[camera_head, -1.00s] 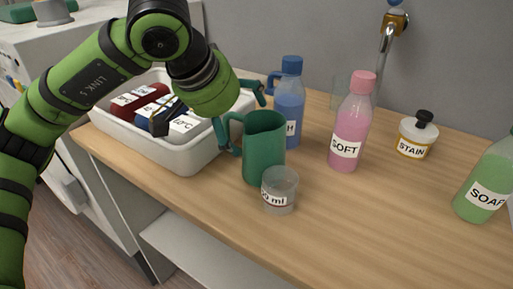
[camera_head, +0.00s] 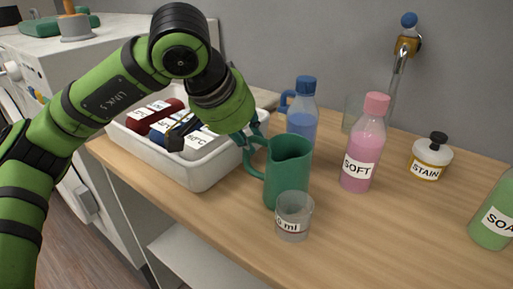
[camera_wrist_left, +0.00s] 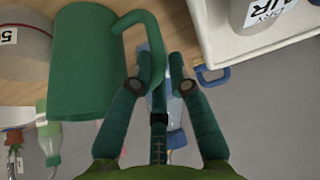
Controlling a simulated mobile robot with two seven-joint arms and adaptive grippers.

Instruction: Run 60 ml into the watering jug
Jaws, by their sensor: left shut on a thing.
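The green jug (camera_head: 287,172) stands upright on the wooden counter, its handle toward my left gripper (camera_head: 252,150). In the left wrist view, my left gripper (camera_wrist_left: 160,86) is shut on the handle of the jug (camera_wrist_left: 86,66). A clear measuring cup (camera_head: 294,217) with an "ml" label stands just in front of the jug and overlaps its lower part. The number on its label is partly hidden. A metal tap (camera_head: 400,60) with a blue knob is on the back wall. My right gripper is not in view.
A white bin (camera_head: 205,172) with labelled bottles lies left of the jug. A blue bottle (camera_head: 301,125), pink SOFT bottle (camera_head: 362,150), STAIN jar (camera_head: 430,160) and green soap bottle (camera_head: 492,222) stand on the counter (camera_head: 390,245). A clear glass (camera_head: 352,112) stands behind. The front right counter is clear.

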